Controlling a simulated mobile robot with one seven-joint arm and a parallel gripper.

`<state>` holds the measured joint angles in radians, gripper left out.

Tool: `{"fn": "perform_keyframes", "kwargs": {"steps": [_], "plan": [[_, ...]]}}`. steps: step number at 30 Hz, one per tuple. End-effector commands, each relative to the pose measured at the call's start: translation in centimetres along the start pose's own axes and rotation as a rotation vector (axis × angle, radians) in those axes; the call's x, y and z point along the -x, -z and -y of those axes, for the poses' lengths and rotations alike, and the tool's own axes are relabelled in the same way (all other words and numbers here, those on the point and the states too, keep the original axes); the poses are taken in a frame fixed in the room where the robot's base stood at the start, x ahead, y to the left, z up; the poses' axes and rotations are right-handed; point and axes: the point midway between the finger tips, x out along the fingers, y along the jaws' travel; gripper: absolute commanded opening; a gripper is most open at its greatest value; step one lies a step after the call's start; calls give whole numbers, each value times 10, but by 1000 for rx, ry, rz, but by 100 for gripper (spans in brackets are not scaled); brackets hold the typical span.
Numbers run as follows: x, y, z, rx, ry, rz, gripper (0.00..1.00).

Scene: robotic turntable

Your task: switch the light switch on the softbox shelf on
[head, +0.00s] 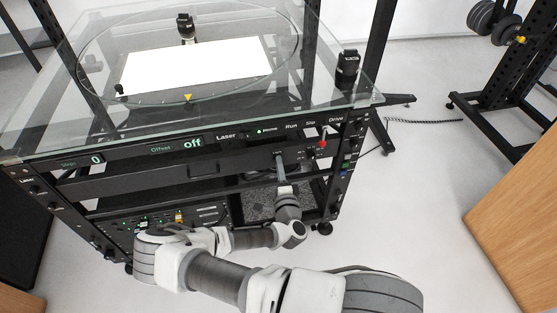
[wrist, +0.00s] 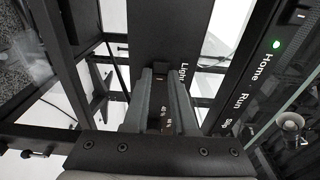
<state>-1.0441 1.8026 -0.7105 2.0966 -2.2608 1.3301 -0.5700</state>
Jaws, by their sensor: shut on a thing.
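The softbox shelf (head: 170,176) is a long black shelf under the front control panel of the rack. Its white "Light" lettering shows in the wrist view beside my fingers. My gripper (head: 279,157) reaches up to the right part of the shelf front. In the wrist view my two grey fingers (wrist: 160,75) are close together, with a small dark piece, the light switch (wrist: 160,68), between their tips. Small white marks show in the gap between the fingers. The fingers hide most of the switch, and I cannot tell its position.
A glass turntable top (head: 75,125) overhangs the rack, with a bright white panel (head: 195,65) under it. The control panel (head: 225,137) has a green light by "Home" and a red-tipped lever (head: 323,142) at right. Wooden furniture (head: 520,220) stands at right; the floor between is clear.

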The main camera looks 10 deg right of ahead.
Motion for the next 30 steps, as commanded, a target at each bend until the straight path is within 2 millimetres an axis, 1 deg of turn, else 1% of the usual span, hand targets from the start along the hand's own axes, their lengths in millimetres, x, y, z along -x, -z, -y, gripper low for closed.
{"fn": "perform_keyframes", "kwargs": {"steps": [1, 13, 14, 15, 18, 30], "plan": [[-1, 1, 5, 0, 5, 10, 0], [-1, 1, 2, -3, 6, 23, 0], [-1, 1, 2, -3, 6, 23, 30], [-1, 1, 2, -3, 5, 23, 38], [-1, 1, 1, -3, 4, 23, 55], [1, 1, 0, -2, 1, 22, 55]]}}
